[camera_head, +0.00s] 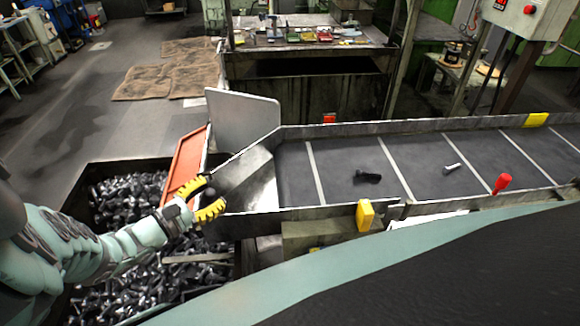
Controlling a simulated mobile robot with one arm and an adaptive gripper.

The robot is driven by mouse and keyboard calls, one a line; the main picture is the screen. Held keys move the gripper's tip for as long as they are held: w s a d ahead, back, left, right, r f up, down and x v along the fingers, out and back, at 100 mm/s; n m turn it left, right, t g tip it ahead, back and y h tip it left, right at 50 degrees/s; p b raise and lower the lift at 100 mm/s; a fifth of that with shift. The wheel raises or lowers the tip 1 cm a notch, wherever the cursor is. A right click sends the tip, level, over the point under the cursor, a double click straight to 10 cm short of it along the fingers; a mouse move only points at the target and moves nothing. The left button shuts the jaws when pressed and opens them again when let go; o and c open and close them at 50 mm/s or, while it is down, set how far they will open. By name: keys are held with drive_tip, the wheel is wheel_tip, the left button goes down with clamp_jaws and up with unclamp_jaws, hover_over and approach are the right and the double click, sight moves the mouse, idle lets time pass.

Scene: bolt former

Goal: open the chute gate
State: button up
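The chute (255,180) is the bare metal end piece at the left end of a dark conveyor belt. An orange panel (186,163) leans along its left side, and a pale grey plate (242,118) stands upright behind it. I cannot tell for certain which of these is the gate. My gripper (209,196), with yellow-padded fingers, is at the chute's left mouth, near the lower end of the orange panel. Its fingers are apart. Whether they touch the panel or chute edge is unclear, and the gripper hides part of that edge.
A bin (75,190) full of dark bolts lies below the chute. The belt (335,165) carries a dark bolt (367,176) and a lighter bolt (452,168). A red handle (502,183) and a yellow block (365,215) sit on the near rail. A cluttered workbench (300,45) stands behind.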

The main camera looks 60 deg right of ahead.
clamp_jaws()
drive_tip(key=shift+s+d+p, duration=0.1)
drive_tip(key=shift+s+p, duration=0.1)
drive_tip(key=shift+p, duration=0.3)
drive_tip(key=shift+s+d+m+y+p, duration=0.2)
drive_tip(key=shift+m+y+p, duration=0.1)
drive_tip(key=shift+p, duration=0.05)
drive_tip(key=shift+s+d+f+m+y, duration=0.2)
drive_tip(key=shift+s+f+m+y, duration=0.1)
drive_tip(key=shift+f, duration=0.2)
drive_tip(key=shift+o, duration=1.7)
unclamp_jaws()
drive_tip(key=shift+w, duration=0.1)
